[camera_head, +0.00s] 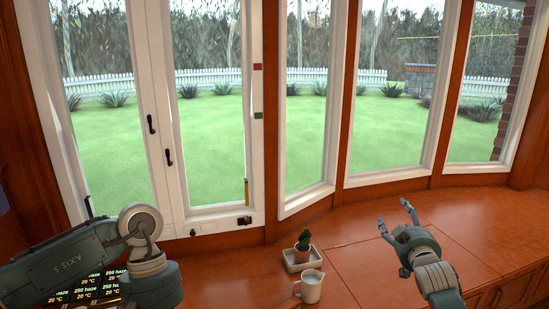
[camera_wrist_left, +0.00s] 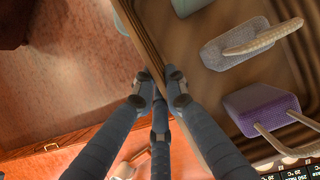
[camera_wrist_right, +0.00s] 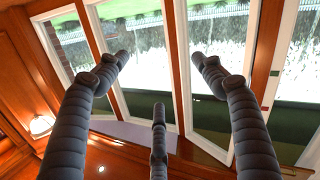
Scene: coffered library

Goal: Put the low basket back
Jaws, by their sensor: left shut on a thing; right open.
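In the left wrist view a wide, shallow brown container with a ribbed rim, which looks like the low basket (camera_wrist_left: 205,140), fills the right part. My left gripper (camera_wrist_left: 160,80) is shut on its near rim. In it lie a grey item with a pale handle (camera_wrist_left: 226,52) and a purple item with pale handles (camera_wrist_left: 260,106). In the head view my left arm hides the basket and the left fingers. My right gripper (camera_head: 395,220) is open and empty above the wooden counter; its spread fingers (camera_wrist_right: 163,65) also show in the right wrist view, facing the windows.
A white mug (camera_head: 309,288) and a small potted cactus on a white tray (camera_head: 302,258) stand on the counter between my arms. A dark panel with white text (camera_head: 92,284) is beside my left arm. The counter at right (camera_head: 480,225) is clear. Tall windows stand behind.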

